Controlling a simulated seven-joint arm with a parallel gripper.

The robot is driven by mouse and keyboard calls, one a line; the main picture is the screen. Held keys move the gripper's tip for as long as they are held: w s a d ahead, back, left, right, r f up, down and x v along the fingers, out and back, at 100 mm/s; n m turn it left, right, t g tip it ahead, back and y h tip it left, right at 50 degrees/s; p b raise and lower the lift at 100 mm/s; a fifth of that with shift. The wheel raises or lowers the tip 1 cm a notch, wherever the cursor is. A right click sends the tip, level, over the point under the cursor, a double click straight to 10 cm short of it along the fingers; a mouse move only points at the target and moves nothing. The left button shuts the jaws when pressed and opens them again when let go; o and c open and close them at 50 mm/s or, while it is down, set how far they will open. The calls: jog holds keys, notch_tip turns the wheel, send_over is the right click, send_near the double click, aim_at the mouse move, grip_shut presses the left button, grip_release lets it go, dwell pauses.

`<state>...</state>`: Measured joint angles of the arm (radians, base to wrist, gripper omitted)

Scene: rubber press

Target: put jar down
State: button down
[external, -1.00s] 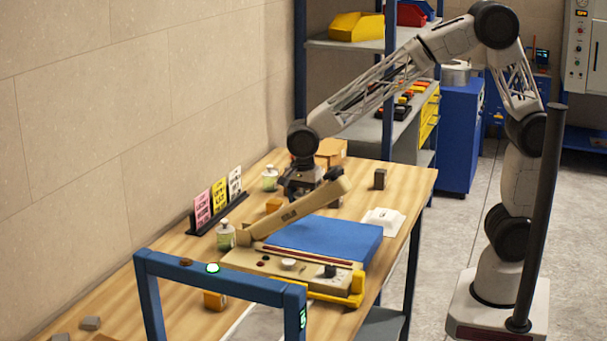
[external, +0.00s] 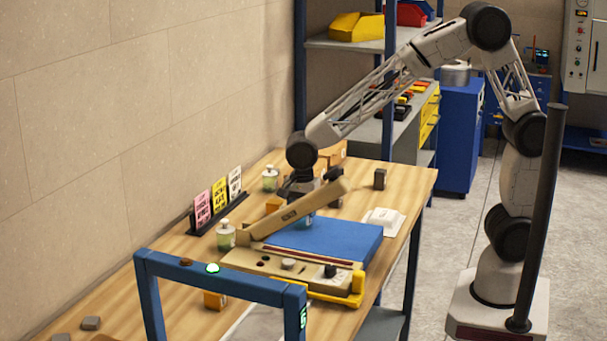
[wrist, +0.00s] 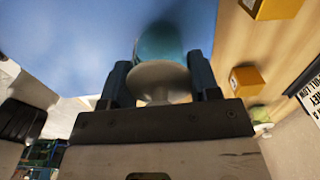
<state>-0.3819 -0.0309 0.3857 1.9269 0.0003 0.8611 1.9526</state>
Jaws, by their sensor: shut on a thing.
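My gripper (wrist: 160,82) is shut on a jar. In the wrist view the jar has a pale lid (wrist: 160,78) between the two dark fingers and a teal body (wrist: 160,41) beyond it. In the external view my gripper (external: 300,188) is just behind the raised beige lever, and a small teal part of the jar (external: 304,222) shows below the lever. The jar is at or over the far edge of the blue mat (external: 335,243); I cannot tell whether it touches down. The lever hides most of it.
The beige press with its slanted lever (external: 300,208) stands in front of the jar. Two other pale green jars, a near one (external: 226,237) and a far one (external: 270,179), stand near the sign rack (external: 219,213). Orange blocks (wrist: 247,79) lie close by. A white block (external: 383,220) sits right.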

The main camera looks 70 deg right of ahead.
jog(key=shift+f, duration=0.1)
jog(key=shift+c, duration=1.8)
grip_release()
notch_tip(320, 180, up, 12)
jog(key=shift+r, duration=0.15)
